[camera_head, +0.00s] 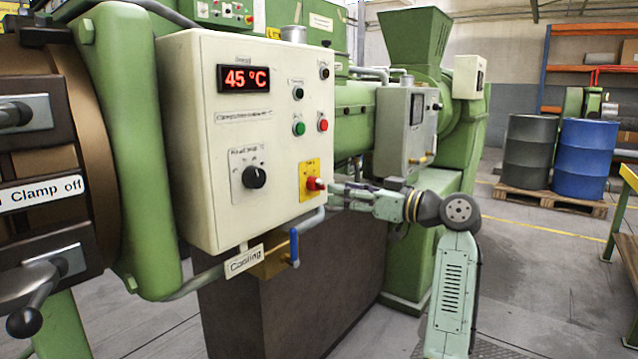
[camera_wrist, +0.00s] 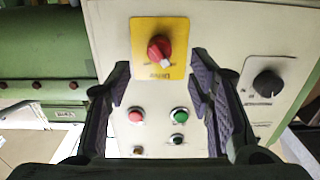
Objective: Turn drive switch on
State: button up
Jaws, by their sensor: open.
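A red rotary switch (camera_head: 315,184) sits on a yellow plate (camera_head: 308,168) at the lower right of the white control panel (camera_head: 200,150). Its label is too small to read. The red switch (camera_wrist: 158,47) also shows in the wrist view, on its yellow plate, which appears turned upside down there. My gripper (camera_wrist: 160,75) is open, its two dark fingers spread to either side below the switch in that view. Nothing is between the fingertips. In the head view my gripper (camera_head: 333,190) reaches in from the right, close to the switch; contact cannot be told.
The panel also has a black knob (camera_head: 254,177), a green button (camera_head: 299,128), a red button (camera_head: 323,125) and a 45 °C display (camera_head: 243,78). A blue-handled valve (camera_head: 294,247) is below the panel.

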aim_at(323, 186)
jog(key=p+x, duration=0.1)
jog(key=x, duration=0.6)
jog(key=shift+w+a, duration=0.1)
jog(key=shift+w, duration=0.05)
jog(key=shift+c, duration=0.5)
jog(key=shift+p, duration=0.3)
grip_shut()
